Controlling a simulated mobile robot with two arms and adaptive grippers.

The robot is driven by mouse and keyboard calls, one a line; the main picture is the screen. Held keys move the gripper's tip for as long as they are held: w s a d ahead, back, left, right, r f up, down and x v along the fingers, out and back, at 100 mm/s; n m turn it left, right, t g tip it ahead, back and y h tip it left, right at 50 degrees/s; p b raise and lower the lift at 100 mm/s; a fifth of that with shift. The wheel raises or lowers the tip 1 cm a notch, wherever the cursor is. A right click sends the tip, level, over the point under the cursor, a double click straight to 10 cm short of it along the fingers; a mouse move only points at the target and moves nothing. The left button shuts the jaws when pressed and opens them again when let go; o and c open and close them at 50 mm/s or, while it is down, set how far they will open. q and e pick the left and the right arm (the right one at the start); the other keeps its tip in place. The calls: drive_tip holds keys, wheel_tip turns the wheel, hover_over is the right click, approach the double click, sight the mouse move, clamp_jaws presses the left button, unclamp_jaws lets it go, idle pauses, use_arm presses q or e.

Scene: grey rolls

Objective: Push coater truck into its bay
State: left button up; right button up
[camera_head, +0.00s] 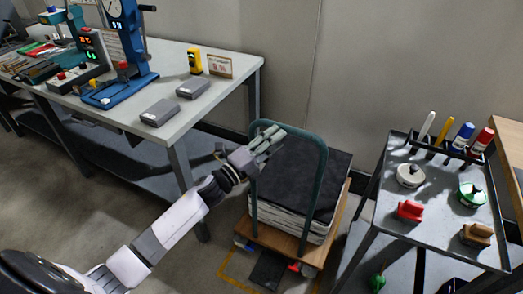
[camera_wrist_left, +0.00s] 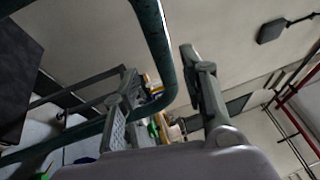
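The coater truck is a low cart with a wooden deck (camera_head: 270,236), a stack of white sheets with a black top (camera_head: 305,175), and a green tubular handle (camera_head: 323,170). It stands between the workbench and the grey side table. Yellow floor tape (camera_head: 232,277) shows beside and in front of its near end. My left gripper (camera_head: 268,142) is at the upper left part of the handle. In the left wrist view, the handle tube (camera_wrist_left: 155,50) runs between the spread fingers of my left gripper (camera_wrist_left: 162,105); I cannot tell whether they touch it. My right gripper is out of view.
A workbench (camera_head: 205,95) with a blue press (camera_head: 122,60) and grey boxes (camera_head: 160,112) stands left. A grey side table (camera_head: 440,215) with markers and coloured tools stands close on the right. A wall is behind the truck. Bare floor lies in front, towards the left.

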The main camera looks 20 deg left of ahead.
use_arm(q)
drive_tip(key=v, duration=0.5)
drive_tip(key=shift+s+a, duration=0.1)
drive_tip(key=shift+s, duration=0.15)
